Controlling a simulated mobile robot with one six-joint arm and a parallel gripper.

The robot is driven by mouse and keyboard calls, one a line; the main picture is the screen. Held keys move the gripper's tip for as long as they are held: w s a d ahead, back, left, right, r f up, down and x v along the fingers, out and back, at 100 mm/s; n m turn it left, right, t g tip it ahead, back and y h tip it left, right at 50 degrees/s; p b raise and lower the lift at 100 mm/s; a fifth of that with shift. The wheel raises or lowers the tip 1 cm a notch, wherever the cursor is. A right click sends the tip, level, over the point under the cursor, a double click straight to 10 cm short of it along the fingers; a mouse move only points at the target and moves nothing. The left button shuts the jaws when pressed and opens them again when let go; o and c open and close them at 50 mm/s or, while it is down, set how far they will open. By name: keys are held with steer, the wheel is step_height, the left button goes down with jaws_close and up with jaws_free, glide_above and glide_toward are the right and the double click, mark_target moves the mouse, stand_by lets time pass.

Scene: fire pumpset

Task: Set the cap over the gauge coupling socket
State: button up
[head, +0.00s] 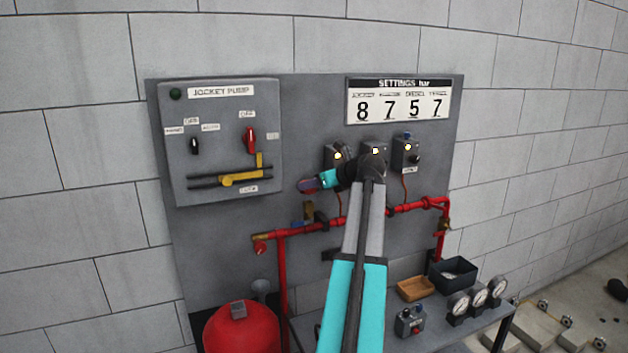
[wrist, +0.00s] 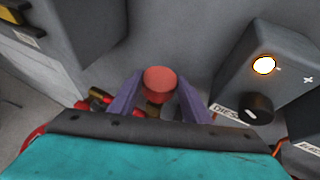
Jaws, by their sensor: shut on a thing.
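My gripper (wrist: 158,95) is shut on a red round cap (wrist: 160,84), held between its two purple fingers. In the head view my gripper (head: 308,185) is in front of the grey panel, left of the small switch boxes and above the red pipe. A brass fitting (head: 308,210) stands up from the pipe just below the gripper; it may be the gauge coupling socket, but I cannot tell for sure. In the wrist view a brass part (wrist: 153,110) shows partly behind the cap. The cap looks apart from it.
A lit box with a black knob (wrist: 258,108) is close on the right in the wrist view. The jockey pump box (head: 222,140) is on the panel's left. The red pipe (head: 330,226) crosses below. Gauges (head: 478,299), a black bin (head: 453,272) and a wooden tray (head: 415,289) are on the bench.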

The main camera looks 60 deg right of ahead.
mark_target(307, 203)
steer(key=shift+f, duration=1.2)
steer(key=shift+f, duration=2)
stand_by(2.2)
steer(key=o, duration=1.2)
steer(key=shift+s, duration=0.1)
steer(key=b+v, duration=0.3)
steer(key=v, duration=1)
steer(key=shift+s, duration=0.35)
steer(key=shift+r, duration=0.15)
